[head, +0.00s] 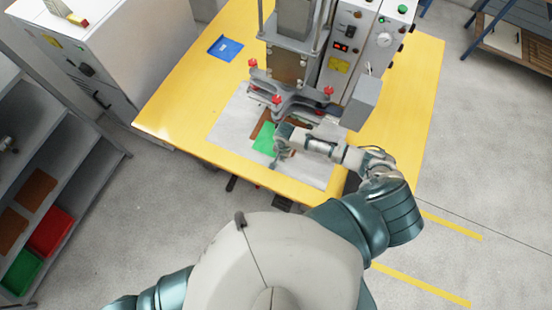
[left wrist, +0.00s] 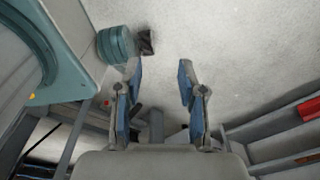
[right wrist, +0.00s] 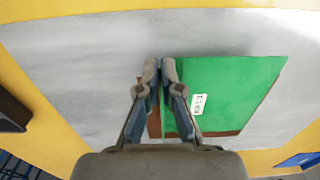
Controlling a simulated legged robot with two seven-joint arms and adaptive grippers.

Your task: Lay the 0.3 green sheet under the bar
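The green sheet (head: 264,140) is in front of the press bar, over the pale work surface. It fills the right of the right wrist view (right wrist: 235,90) and has a small white label, too small to read surely. My right gripper (right wrist: 160,68) has its fingertips almost together, with the sheet's left edge between them; it seems to pinch that edge. The bar (head: 290,104) is on the press, just beyond the sheet. A brown sheet (head: 262,122) shows partly beneath or beside the green one. My left gripper (left wrist: 159,72) is open and empty above the floor.
The press column and control box (head: 352,55) rise behind the bar. A blue item (head: 225,48) lies on the yellow table (head: 180,105). A shelf at the left holds a red bin (head: 50,233), a green one (head: 22,271) and brown sheets (head: 35,189). The table's left part is clear.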

